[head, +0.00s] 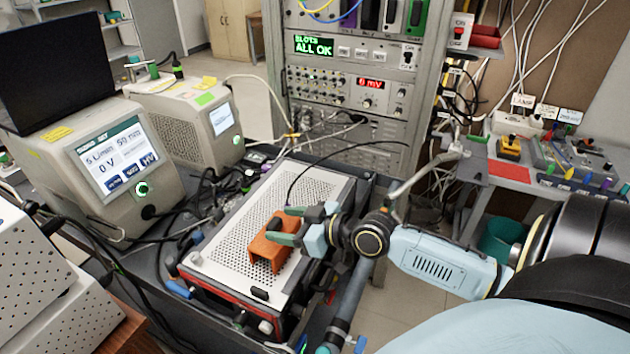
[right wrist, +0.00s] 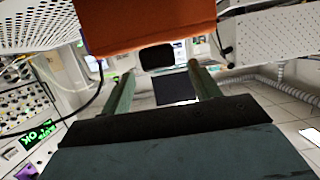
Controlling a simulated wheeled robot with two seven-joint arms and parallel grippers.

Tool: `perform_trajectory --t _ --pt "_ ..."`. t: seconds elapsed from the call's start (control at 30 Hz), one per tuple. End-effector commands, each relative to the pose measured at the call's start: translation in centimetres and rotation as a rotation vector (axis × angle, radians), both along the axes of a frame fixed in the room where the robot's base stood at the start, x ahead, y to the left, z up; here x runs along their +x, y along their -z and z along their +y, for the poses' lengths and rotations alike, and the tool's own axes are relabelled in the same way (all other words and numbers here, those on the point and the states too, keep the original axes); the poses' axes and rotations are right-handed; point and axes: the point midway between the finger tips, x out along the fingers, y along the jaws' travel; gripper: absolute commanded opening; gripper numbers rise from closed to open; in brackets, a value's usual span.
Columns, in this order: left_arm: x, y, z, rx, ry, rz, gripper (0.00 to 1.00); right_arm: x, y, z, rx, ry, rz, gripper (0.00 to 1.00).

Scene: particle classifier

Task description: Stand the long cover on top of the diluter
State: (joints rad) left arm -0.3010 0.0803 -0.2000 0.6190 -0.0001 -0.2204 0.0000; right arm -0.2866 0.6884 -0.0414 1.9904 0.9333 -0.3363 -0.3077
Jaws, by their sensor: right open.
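An orange, channel-shaped piece (head: 268,248), which looks like the long cover, stands on the perforated grey top of a long box (head: 312,185) with a red lower edge. No label tells me whether this box is the diluter. My right gripper (head: 289,226) is open, its green fingers close beside the orange piece at its right upper side. In the right wrist view the orange piece (right wrist: 150,25) fills the top, past the two spread fingers (right wrist: 163,78), with nothing held between them. I cannot tell whether the fingers touch it. My left gripper is not in view.
Two instruments with screens, one front (head: 135,170) and one behind (head: 190,120), stand left of the box, with cables between. A rack (head: 345,75) rises behind. A thin black cable arches over the box. A side table (head: 520,178) stands at the right.

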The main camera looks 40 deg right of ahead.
Motion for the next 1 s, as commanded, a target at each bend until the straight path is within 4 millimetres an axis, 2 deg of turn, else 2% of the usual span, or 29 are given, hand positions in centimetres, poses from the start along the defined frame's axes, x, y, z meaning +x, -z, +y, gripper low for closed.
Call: perform_trajectory --t 0.2,0.5,0.7,1.0 --pt "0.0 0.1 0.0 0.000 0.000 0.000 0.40 -3.5 -0.9 -1.5 -0.004 -0.001 0.005 0.62" --pt "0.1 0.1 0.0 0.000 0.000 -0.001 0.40 -6.6 -2.1 -2.8 -0.001 0.000 0.003 0.62" --pt "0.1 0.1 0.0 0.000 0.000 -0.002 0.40 -7.5 -2.5 -3.1 0.000 -0.001 0.001 0.62" --pt "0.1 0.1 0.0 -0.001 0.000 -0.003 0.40 -7.6 -2.6 -3.2 0.001 -0.001 -0.001 0.62"
